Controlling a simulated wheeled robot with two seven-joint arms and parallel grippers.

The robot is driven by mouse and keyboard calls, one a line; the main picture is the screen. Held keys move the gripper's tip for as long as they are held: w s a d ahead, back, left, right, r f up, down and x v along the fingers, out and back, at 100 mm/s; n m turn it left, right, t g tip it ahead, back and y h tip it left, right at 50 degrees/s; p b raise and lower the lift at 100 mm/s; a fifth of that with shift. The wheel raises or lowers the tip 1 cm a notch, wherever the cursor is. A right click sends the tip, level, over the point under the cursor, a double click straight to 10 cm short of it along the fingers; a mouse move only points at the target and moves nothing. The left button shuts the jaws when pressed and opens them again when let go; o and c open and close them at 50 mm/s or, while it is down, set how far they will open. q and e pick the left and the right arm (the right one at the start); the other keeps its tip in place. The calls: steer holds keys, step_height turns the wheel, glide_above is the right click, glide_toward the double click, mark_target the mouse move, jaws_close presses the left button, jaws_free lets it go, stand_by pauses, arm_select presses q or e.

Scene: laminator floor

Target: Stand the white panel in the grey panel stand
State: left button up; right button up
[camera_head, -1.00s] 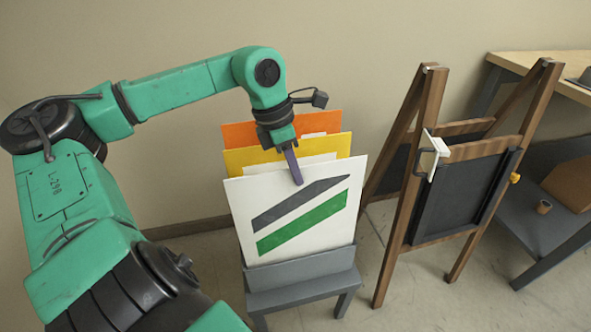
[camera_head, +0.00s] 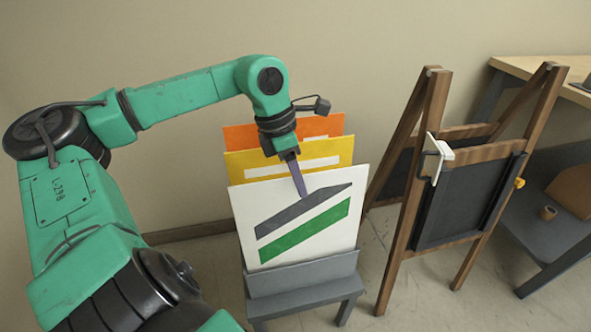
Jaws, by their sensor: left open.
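The white panel (camera_head: 335,234), with a slanted grey stripe and a green one, stands upright at the front of the grey panel stand (camera_head: 302,275). Its lower edge is hidden behind the stand's front lip. My left gripper (camera_head: 299,180) is open and comes down from above at the middle of the panel's top edge. One finger overlaps the panel's front face; the other finger is hidden, so I cannot tell whether they touch the panel. My right gripper is not in view.
A yellow panel (camera_head: 240,164) and an orange panel (camera_head: 238,137) stand behind the white one. A wooden easel (camera_head: 428,170) with a dark board is close to the right. A workbench (camera_head: 525,68) with a lower shelf is at the far right.

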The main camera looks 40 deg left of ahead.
arm_select(q)
steer(key=shift+a+r, duration=0.1)
steer(key=shift+r, duration=0.3)
steer(key=p+v, duration=0.3)
steer(key=v, duration=1)
steer(key=shift+r, duration=0.35)
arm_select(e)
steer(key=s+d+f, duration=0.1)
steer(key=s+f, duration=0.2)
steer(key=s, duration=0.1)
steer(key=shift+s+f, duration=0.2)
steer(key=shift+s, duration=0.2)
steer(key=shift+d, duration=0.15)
